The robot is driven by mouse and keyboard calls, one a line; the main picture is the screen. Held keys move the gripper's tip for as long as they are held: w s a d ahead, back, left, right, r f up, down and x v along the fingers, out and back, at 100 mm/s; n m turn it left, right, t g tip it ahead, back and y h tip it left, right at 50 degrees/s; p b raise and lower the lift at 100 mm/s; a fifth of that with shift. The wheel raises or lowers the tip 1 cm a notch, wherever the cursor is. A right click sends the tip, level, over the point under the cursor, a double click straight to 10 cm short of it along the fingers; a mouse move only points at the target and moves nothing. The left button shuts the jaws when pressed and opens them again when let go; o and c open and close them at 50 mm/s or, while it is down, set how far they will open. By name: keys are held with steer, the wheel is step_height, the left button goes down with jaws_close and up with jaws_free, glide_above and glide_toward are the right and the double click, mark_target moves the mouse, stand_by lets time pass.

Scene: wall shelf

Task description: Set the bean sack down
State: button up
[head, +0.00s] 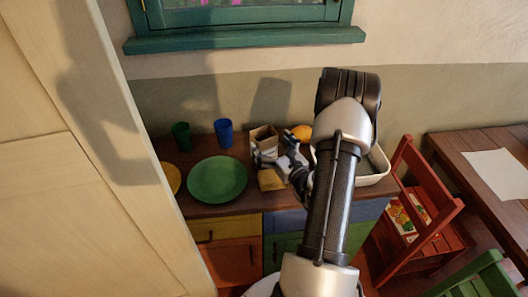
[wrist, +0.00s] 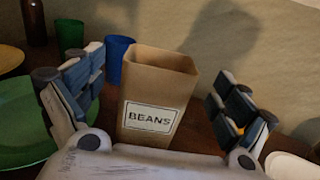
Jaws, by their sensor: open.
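The bean sack (head: 264,135) is an open-topped brown paper bag with a BEANS label. It stands upright on the wooden counter (head: 233,205), towards the wall. In the wrist view the sack (wrist: 158,95) sits between the two fingers of my gripper (wrist: 158,85), with a visible gap on each side. My gripper (head: 278,153) is open and reaches the sack from the front. The sack's base is partly hidden by my gripper's palm in the wrist view.
Left of the sack are a blue cup (head: 223,133), a green cup (head: 181,137), a green plate (head: 217,179) and a yellow plate (head: 171,178). An orange fruit (head: 302,132) and a white basin (head: 374,179) are to the right. A yellow block (head: 270,181) lies in front.

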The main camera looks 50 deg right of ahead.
mark_target(260, 130)
steer(key=b+x, duration=0.1)
steer(key=x, duration=0.3)
steer(key=shift+w+d, duration=0.1)
steer(key=shift+w, duration=0.2)
steer(key=shift+r, duration=0.1)
steer(key=c, duration=2.1)
